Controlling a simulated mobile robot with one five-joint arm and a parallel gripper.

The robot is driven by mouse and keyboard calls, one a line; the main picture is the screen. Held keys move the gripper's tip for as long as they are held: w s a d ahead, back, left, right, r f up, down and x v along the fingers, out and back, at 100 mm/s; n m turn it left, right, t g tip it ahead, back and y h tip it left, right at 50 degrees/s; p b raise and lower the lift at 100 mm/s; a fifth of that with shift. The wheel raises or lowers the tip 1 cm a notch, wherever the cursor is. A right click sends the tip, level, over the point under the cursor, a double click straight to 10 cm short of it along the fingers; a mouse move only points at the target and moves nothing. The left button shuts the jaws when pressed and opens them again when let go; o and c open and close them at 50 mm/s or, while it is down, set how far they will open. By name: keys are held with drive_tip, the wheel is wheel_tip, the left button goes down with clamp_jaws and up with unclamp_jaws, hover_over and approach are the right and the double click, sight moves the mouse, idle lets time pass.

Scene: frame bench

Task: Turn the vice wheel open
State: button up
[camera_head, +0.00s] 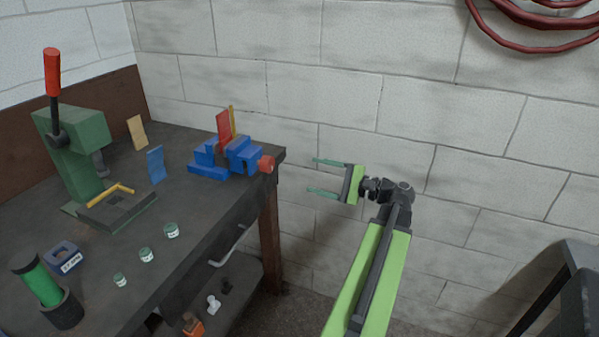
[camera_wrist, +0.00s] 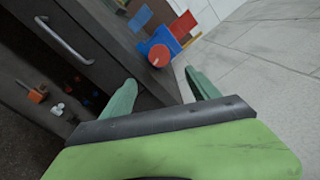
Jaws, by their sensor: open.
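The blue vice (camera_head: 226,157) stands on the bench near its right end. Its red wheel (camera_head: 266,164) faces right, toward my gripper. A red plate (camera_head: 223,130) stands upright at the vice. My gripper (camera_head: 312,177) is open and empty, to the right of the wheel and apart from it. In the wrist view the red wheel (camera_wrist: 159,56) shows beyond my two green fingers (camera_wrist: 156,88), with the blue vice (camera_wrist: 169,36) behind it.
The dark bench (camera_head: 190,215) carries a green press (camera_head: 75,150) with a red handle, small jars (camera_head: 171,230), a blue block (camera_head: 62,257) and a green cylinder (camera_head: 42,283). A block wall (camera_head: 320,90) stands behind. A drawer handle (camera_head: 228,247) juts from the bench front.

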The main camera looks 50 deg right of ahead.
sight(271, 165)
drive_tip(key=shift+s+d, duration=0.1)
drive_tip(key=shift+s, duration=0.45)
drive_tip(key=shift+m, duration=0.9)
drive_tip(key=x, duration=1.8)
drive_tip(key=shift+r, duration=0.15)
drive_tip(key=c, duration=1.4)
